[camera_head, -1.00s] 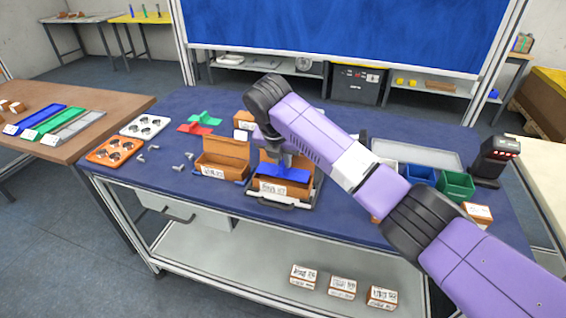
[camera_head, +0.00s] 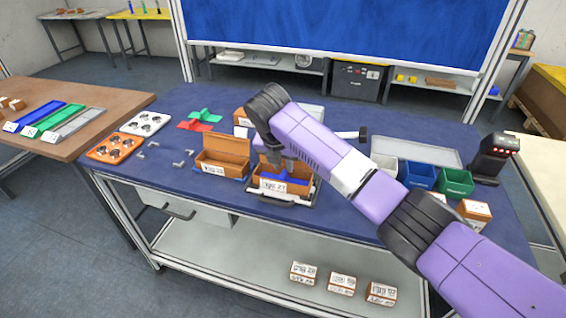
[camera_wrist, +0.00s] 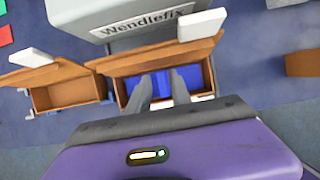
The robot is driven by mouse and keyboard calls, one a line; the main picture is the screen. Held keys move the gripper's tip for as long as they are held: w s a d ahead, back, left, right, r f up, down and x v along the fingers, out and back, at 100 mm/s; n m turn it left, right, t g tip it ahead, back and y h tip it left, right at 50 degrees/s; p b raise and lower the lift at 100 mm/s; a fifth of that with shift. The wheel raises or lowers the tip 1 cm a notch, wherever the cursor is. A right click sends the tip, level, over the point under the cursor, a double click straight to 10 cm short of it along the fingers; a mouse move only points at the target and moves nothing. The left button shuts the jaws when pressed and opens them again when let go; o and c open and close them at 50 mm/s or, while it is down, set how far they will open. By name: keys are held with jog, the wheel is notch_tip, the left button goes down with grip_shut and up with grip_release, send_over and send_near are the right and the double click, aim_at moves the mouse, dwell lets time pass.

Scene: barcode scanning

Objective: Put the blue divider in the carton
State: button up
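The blue divider (camera_head: 293,180) is inside the front carton (camera_head: 272,192), an open brown box with a white label. It shows just above the front wall, and its underside is hidden. My gripper (camera_head: 288,162) is above this carton, fingers pointing down at the divider. In the wrist view the two grey fingers (camera_wrist: 152,84) reach into the carton (camera_wrist: 203,72) with a narrow gap between them. The blue divider (camera_wrist: 184,82) shows around their tips. The fingers appear shut on it, though the contact is partly hidden.
A second open carton (camera_head: 222,150) stands just left. Red and green dividers (camera_head: 203,118) lie behind it. White and orange trays (camera_head: 116,146) sit at the left end. Blue and green bins (camera_head: 455,182) and a black scanner (camera_head: 493,158) stand right. A grey machine labelled Wendlefix (camera_wrist: 135,20) is close behind the carton.

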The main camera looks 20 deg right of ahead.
jog(key=shift+o, duration=0.4)
jog(key=shift+r, duration=0.2)
jog(key=b+v, duration=0.1)
jog(key=v, duration=1.1)
jog(key=shift+r, duration=0.45)
